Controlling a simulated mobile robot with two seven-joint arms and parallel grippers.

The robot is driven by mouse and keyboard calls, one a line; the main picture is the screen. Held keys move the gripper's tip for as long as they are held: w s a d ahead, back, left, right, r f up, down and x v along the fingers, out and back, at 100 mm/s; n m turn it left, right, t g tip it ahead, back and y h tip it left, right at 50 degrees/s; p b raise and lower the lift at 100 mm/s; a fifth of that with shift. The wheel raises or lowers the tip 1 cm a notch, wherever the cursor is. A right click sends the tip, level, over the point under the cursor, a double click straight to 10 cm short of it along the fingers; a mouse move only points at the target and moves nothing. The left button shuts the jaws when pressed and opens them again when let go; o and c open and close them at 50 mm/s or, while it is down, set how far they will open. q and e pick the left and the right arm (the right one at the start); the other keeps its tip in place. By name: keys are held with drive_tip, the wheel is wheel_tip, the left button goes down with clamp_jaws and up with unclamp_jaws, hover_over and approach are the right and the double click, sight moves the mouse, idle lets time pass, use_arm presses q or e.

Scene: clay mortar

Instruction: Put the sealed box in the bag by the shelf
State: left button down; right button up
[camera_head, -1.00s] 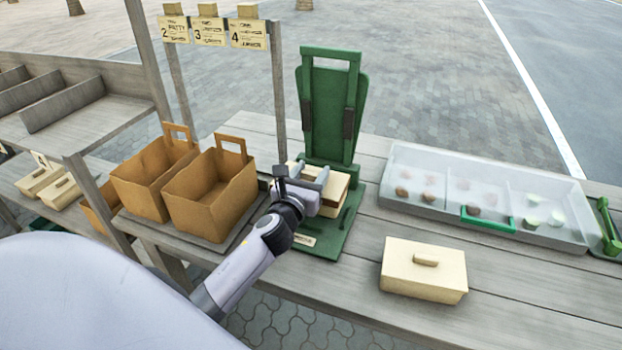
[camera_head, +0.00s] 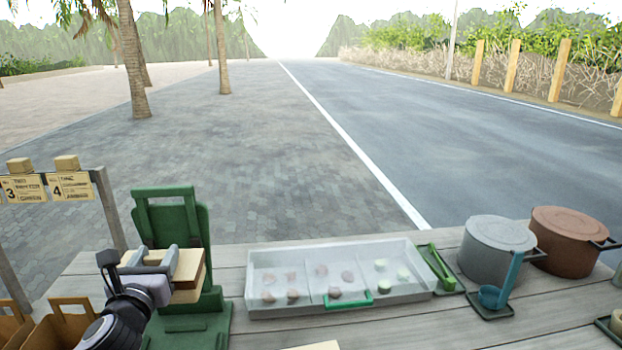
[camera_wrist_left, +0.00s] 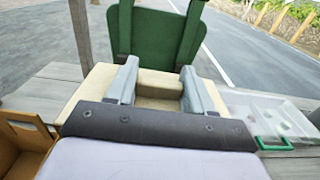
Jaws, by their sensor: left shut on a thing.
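My left gripper (camera_head: 150,262) is shut on a cream box (camera_head: 190,272), seen in the head view at lower left. The box is held in front of the green press (camera_head: 172,215) and appears raised above the press base. In the left wrist view the box (camera_wrist_left: 155,85) lies between the two grey fingers, with the green press back behind it. Two brown bags stand at the lower left of the head view, one (camera_head: 68,322) nearer the press and one (camera_head: 12,330) cut by the edge. My right gripper is not in view.
A clear divided tray (camera_head: 405,288) with food pieces and a green handle lies right of the press. Grey (camera_head: 495,250) and brown (camera_head: 572,245) pots stand farther right. A sign rail (camera_head: 72,185) rises at left. Another cream lid (camera_head: 318,345) shows at the bottom edge.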

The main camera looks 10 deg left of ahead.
sight(193, 293)
use_arm(q)
drive_tip(key=s+d+f, duration=0.1)
drive_tip(key=s+d, duration=0.1)
drive_tip(key=s+d+f+m+h, duration=0.1)
drive_tip(key=s+d+f, duration=0.1)
drive_tip(key=s+d, duration=0.1)
drive_tip(key=s+d+f+h, duration=0.1)
drive_tip(key=s+d, duration=0.2)
drive_tip(key=shift+d+f+m, duration=0.2)
drive_tip(key=shift+f+m, duration=0.2)
drive_tip(key=s+d+h, duration=0.2)
drive_tip(key=s+d, duration=0.3)
drive_tip(key=s, duration=0.1)
drive_tip(key=shift+s+f+m, duration=0.25)
drive_tip(key=shift+f+m, duration=0.05)
drive_tip(key=shift+f, duration=0.05)
